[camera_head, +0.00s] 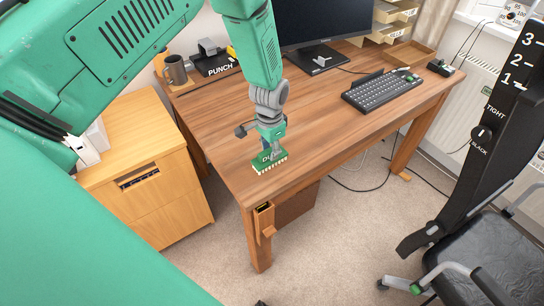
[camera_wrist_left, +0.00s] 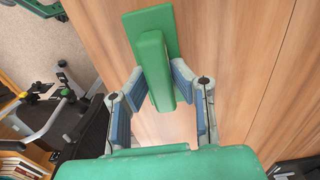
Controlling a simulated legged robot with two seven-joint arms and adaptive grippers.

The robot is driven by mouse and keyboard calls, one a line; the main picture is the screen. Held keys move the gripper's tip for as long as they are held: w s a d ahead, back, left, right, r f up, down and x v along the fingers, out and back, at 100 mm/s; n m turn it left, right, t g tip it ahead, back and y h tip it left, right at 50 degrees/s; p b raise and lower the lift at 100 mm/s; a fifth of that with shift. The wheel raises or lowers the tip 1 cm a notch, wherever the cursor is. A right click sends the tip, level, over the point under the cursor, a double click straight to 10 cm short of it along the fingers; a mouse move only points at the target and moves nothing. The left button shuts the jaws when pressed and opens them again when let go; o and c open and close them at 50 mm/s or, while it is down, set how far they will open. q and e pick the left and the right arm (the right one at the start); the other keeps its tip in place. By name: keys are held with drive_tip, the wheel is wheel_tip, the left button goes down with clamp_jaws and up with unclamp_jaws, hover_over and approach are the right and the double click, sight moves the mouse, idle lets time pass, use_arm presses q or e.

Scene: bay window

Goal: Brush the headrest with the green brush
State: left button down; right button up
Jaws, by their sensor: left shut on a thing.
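The green brush (camera_head: 270,161) has a green block with pale bristles pointing down, low over the front left of the wooden desk. I cannot tell whether the bristles touch the desk top. My left gripper (camera_head: 271,143) holds it from above. In the left wrist view the brush's green grip (camera_wrist_left: 155,68) stands between the two blue-padded fingers (camera_wrist_left: 165,88). A black office chair (camera_head: 490,250) stands at the right, with a tall black upright (camera_head: 490,130) bearing numbers. I cannot make out a headrest. My right gripper is not in view.
The desk (camera_head: 320,110) carries a keyboard (camera_head: 382,92), a monitor (camera_head: 318,58), a mug (camera_head: 176,70) and a black hole punch (camera_head: 213,63). A wooden drawer cabinet (camera_head: 145,180) stands at the left. Carpet is open between desk and chair, with cables (camera_head: 372,188) under the desk.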

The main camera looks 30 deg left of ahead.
sight(271, 150)
use_arm(q)
drive_tip(key=shift+r+p, duration=2.4)
drive_tip(key=shift+r, duration=0.6)
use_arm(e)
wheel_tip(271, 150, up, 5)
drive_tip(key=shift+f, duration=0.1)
use_arm(q)
drive_tip(key=shift+f, duration=0.1)
drive_tip(key=shift+d+b, duration=0.2)
drive_tip(key=shift+b, duration=0.1)
use_arm(e)
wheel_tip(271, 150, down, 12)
drive_tip(key=b, duration=1.1)
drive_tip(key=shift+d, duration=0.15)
drive_tip(key=shift+b, duration=0.3)
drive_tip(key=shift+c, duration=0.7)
use_arm(q)
drive_tip(key=s+d+n, duration=0.4)
drive_tip(key=s+d, duration=0.4)
drive_tip(key=s, duration=0.4)
drive_tip(key=shift+d+r, duration=0.25)
drive_tip(key=shift+r, duration=0.1)
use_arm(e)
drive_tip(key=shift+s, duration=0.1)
